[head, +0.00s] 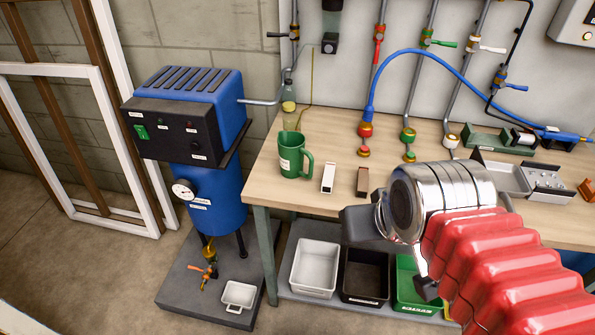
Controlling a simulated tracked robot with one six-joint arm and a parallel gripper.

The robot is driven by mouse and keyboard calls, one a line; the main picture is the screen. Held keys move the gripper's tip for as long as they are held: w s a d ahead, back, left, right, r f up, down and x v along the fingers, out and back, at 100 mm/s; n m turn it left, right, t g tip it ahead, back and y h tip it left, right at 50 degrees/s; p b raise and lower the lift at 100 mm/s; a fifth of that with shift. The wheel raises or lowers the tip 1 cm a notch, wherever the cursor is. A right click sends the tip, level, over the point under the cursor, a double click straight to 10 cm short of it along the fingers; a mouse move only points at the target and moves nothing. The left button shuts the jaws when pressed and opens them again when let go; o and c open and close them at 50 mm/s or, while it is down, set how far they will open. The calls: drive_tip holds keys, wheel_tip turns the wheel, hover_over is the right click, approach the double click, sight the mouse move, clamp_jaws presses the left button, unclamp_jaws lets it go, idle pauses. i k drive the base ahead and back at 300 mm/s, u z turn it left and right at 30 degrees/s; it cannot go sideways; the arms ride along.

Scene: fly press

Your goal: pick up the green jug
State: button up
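The green jug (295,155) stands upright on the wooden workbench (330,205), near its left end. It has a white label on its front and its handle points right. My gripper (395,256) is at the front edge of the bench, to the right of the jug and nearer to me. Its two dark jaw parts show well apart, with nothing seen between them, so it looks open. My wrist and red sleeve partly hide the jaws and the bench's front right.
A white block (328,178) and a brown block (362,182) stand right of the jug. A bottle (289,106) stands behind it. Pipes with valves (365,130) rise at the back. A blue machine (205,150) stands left of the bench. Bins (314,267) sit below.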

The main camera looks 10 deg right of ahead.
sight(292, 151)
drive_tip(key=u, duration=0.5)
drive_tip(key=i, duration=0.45)
drive_tip(key=u, duration=0.65)
